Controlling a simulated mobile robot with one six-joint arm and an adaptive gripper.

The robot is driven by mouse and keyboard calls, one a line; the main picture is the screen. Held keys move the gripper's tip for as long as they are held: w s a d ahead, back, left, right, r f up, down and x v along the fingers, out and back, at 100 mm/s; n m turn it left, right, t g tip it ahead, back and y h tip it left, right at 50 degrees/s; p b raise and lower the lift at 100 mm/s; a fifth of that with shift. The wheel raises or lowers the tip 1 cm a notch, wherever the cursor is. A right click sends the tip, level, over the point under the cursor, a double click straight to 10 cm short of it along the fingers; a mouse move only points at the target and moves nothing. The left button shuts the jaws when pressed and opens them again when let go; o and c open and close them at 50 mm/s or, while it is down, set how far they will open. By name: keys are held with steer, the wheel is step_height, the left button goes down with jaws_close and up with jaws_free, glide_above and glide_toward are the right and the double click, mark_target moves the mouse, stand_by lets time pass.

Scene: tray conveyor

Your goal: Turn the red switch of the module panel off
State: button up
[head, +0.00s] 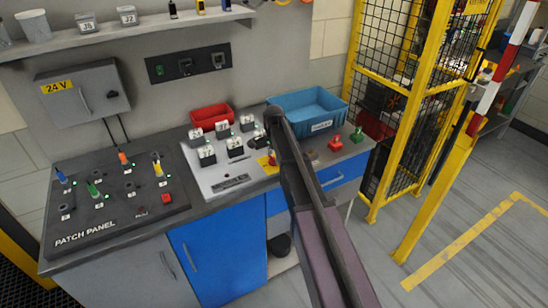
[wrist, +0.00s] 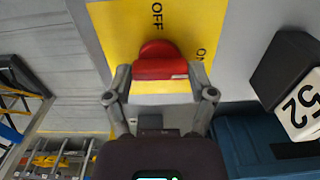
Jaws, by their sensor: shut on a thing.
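The module panel (head: 203,178) is a light grey plate on the bench in the head view, with several black-and-white modules on it. The red switch (wrist: 160,62) sits on a yellow plate (wrist: 112,30) marked OFF above it and ON to its right in the wrist view. Its red bar lies roughly level, with a small pale mark near its right end. My gripper (wrist: 160,84) has a finger on each side of the switch and is shut on it. In the head view my arm partly covers the switch (head: 272,158) and the panel's right end.
A patch panel (head: 120,212) with coloured plugs lies left of the module panel. A red bin (head: 211,115) and a blue bin (head: 308,108) stand behind. Red and green buttons (head: 345,140) are to the right. A yellow-framed cage (head: 408,100) stands beyond the bench's right end.

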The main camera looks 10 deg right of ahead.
steer(key=shift+n, duration=0.4)
steer(key=n, duration=0.8)
steer(key=shift+n, duration=0.4)
steer(key=n, duration=0.4)
steer(key=shift+n, duration=2.2)
steer(key=o, duration=1.1)
steer(key=shift+c, duration=0.2)
